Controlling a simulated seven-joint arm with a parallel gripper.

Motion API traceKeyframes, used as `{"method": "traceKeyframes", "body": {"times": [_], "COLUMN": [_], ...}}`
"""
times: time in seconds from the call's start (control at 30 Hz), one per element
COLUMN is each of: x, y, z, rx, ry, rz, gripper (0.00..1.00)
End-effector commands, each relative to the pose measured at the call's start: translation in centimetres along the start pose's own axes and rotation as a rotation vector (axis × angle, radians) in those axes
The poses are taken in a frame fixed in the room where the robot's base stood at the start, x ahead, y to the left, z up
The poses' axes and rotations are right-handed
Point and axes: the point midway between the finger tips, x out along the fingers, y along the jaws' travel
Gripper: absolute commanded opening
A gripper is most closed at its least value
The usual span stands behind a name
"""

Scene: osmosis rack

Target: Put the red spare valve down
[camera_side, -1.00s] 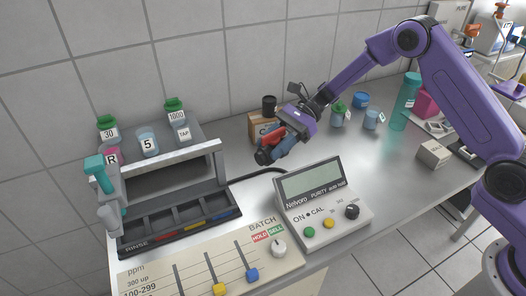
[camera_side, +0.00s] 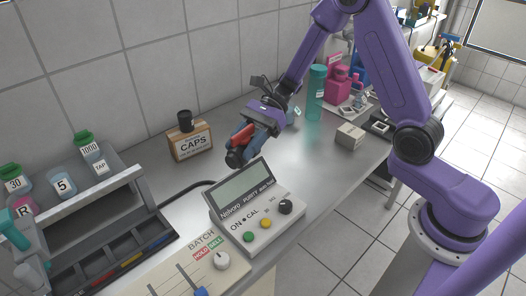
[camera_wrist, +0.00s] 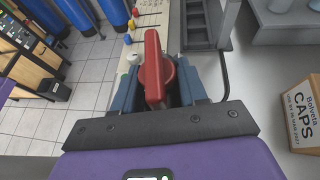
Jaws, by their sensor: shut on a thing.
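The red spare valve (camera_wrist: 153,72) is between the two blue-grey fingers of my gripper (camera_wrist: 158,92) in the wrist view. Its red handle stands up toward the camera, and its lower body is partly hidden by the fingers. In the side view, my gripper (camera_side: 240,154) is shut on the valve, whose red part (camera_side: 243,137) shows at the jaws. The gripper is behind the Nelvoro purity meter (camera_side: 252,205) and appears above the grey bench (camera_side: 325,142). The exact gap below the valve cannot be told.
The CAPS box (camera_side: 190,143) with a black cap on it stands left of my gripper. The slotted rack (camera_side: 110,262) is at the lower left. A teal bottle (camera_side: 316,92) and a small pale box (camera_side: 350,136) stand to the right. Bare bench lies between these.

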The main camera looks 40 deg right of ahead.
Motion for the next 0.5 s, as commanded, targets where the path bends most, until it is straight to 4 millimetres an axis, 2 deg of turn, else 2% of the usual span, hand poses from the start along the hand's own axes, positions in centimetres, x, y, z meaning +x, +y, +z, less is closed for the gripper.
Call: {"method": "traceKeyframes", "body": {"times": [0.03,0.2,0.5], "x": [-1.6,-6.6,-13.1], "y": [0.2,1.7,6.2], "z": [-0.7,-2.9,-5.6], "rx": [0.017,0.065,0.147], "ry": [0.002,0.009,0.007], "rz": [-0.035,-0.145,-0.335], "gripper": [0.07,0.07,0.07]}}
